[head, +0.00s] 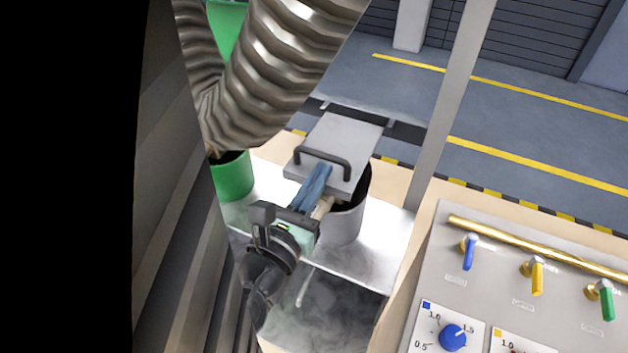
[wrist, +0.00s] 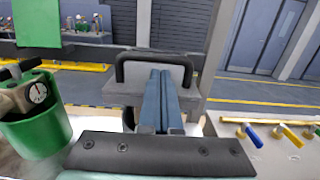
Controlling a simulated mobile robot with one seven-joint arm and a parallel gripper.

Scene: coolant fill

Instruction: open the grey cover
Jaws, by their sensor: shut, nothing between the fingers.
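The grey cover (head: 347,138) is a flat rectangular lid with a black bar handle (head: 322,156) near its front edge. It sits over a grey round container (head: 345,224). The dark inside of the container shows below the cover's right edge, so the cover does not lie flush there. My gripper (head: 323,169) has its blue fingers together, with nothing between them. The fingertips are at the handle's middle. In the wrist view the fingers (wrist: 160,75) overlap the cover (wrist: 190,102) just under the handle (wrist: 122,72). I cannot tell whether they touch it.
A ribbed metal hose (head: 285,65) hangs above left. A grey post (head: 455,100) and a valve panel (head: 500,235) stand at the right.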

